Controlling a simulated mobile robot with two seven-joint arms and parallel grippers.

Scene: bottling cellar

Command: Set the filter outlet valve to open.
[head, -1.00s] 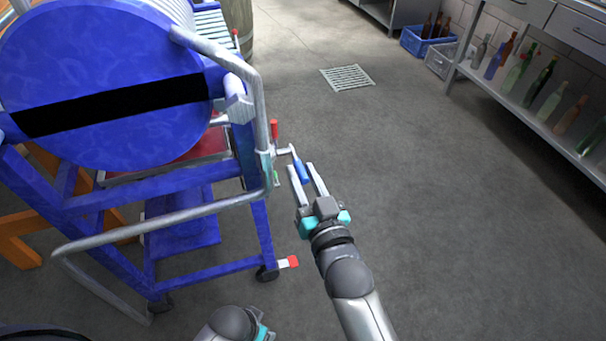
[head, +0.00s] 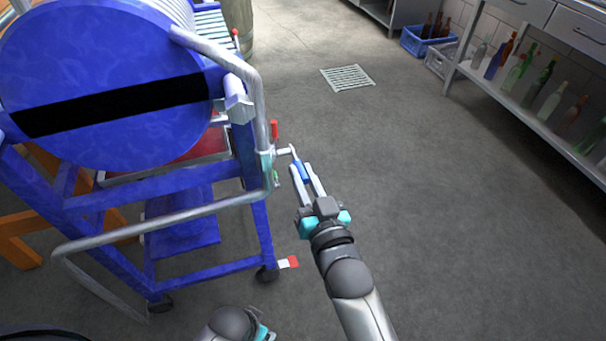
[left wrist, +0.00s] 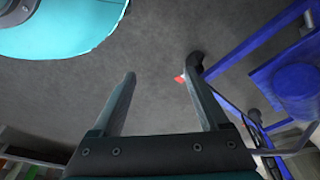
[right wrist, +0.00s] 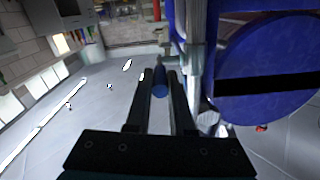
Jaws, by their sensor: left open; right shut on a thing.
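The filter outlet valve (head: 283,151) sits on the metal pipe at the right side of the blue filter (head: 110,60). Its crank ends in a blue handle (head: 306,174), pointing toward the lower right. A red mark (head: 274,129) lies above the valve and a small green mark (head: 276,178) below it. My right gripper (head: 301,168) is shut on the blue handle. In the right wrist view the handle (right wrist: 160,86) sits between the fingers. My left gripper (left wrist: 163,72) is open and empty over the floor, low in the head view and mostly cut off.
The filter's blue wheeled frame (head: 262,235) and bent metal pipe (head: 150,227) stand close on the left. The floor to the right is clear around a drain grate (head: 348,78). A steel shelf with bottles (head: 540,100) and a blue crate (head: 428,42) stand farther off.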

